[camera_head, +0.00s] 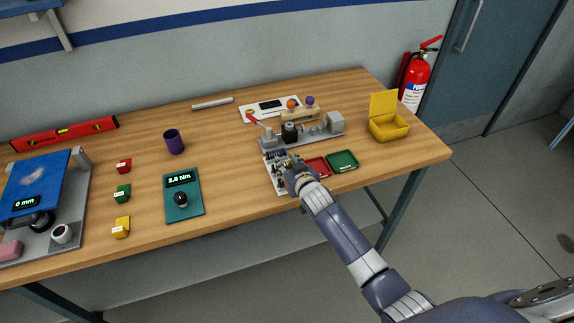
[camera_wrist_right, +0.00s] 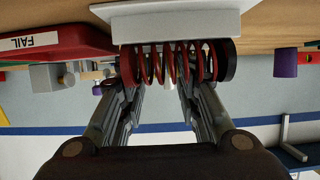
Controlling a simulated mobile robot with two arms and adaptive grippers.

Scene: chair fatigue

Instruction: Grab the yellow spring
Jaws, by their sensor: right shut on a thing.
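My right gripper (camera_head: 290,175) is over the white holder (camera_head: 281,189) near the front edge of the table. In the right wrist view its fingers (camera_wrist_right: 158,82) are shut on a coil spring (camera_wrist_right: 182,62), which lies sideways across them. The white holder (camera_wrist_right: 180,20) is right against the spring in that view. I cannot make out a yellow spring; small parts on the holder are partly hidden by my gripper. My left gripper is not in view.
A red tray (camera_head: 317,167) marked FAIL and a green tray (camera_head: 342,161) lie right of my gripper. A grey test fixture (camera_head: 325,125) stands behind it. A yellow open box (camera_head: 388,127) is farther right.

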